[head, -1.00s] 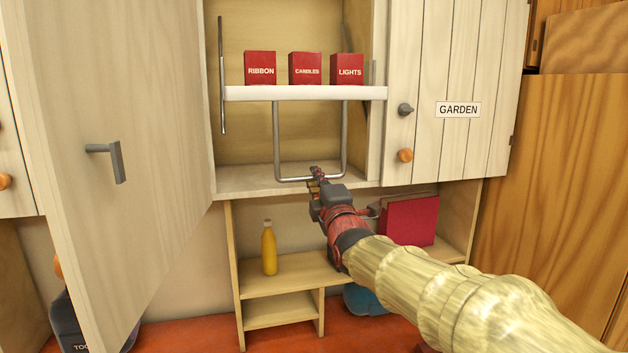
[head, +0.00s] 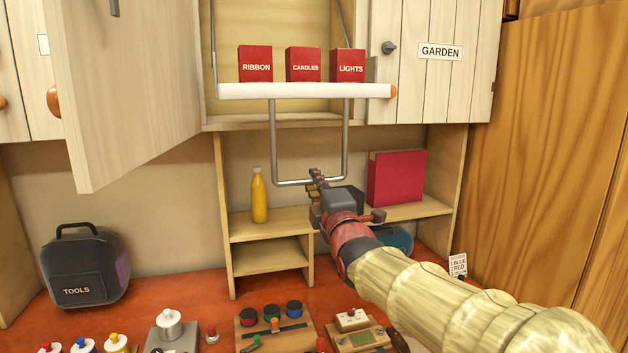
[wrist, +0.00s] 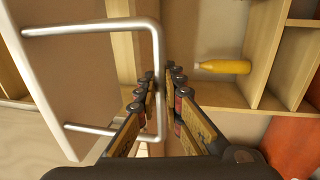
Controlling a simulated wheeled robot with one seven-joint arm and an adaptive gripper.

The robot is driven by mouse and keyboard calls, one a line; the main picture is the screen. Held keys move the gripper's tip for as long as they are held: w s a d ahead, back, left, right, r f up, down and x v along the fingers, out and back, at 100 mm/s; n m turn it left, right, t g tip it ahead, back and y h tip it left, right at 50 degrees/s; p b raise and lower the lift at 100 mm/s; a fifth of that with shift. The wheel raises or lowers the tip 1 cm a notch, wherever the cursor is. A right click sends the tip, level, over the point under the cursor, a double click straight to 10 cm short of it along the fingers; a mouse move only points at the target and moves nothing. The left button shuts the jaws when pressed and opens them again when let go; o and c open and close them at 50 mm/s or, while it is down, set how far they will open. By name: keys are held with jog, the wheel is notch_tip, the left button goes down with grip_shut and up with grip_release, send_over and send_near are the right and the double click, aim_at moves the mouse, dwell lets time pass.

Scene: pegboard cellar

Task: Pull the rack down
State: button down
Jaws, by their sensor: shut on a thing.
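The rack has a white shelf (head: 305,91) carrying three red boxes, marked RIBBON (head: 255,65), CANDLES (head: 303,65) and LIGHTS (head: 348,64). It hangs out in front of the open cabinet on thin metal side arms. A U-shaped metal handle (head: 273,150) hangs below the shelf, its bottom bar under the cabinet's lower edge. My gripper (head: 316,176) is at that bottom bar, right of its middle, and shut on it. In the wrist view the handle (wrist: 90,27) runs between the fingers (wrist: 160,95). The exact contact is partly hidden by the fingers.
An open cabinet door (head: 130,90) stands at the left. The closed GARDEN door (head: 430,60) is at the right. Below are a yellow bottle (head: 259,197), a red binder-like block (head: 396,177), a TOOLS bag (head: 85,268) and several small items on the red worktop (head: 200,290).

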jog(key=shift+s+f, duration=0.15)
jog(key=shift+f, duration=0.8)
jog(key=c, duration=2.2)
grip_release()
jog(key=shift+s+d, duration=0.1)
jog(key=shift+s, duration=0.1)
jog(key=shift+o, duration=1.2)
jog(key=shift+r, duration=0.2)
jog(key=shift+r, duration=0.15)
jog(key=shift+s, duration=0.1)
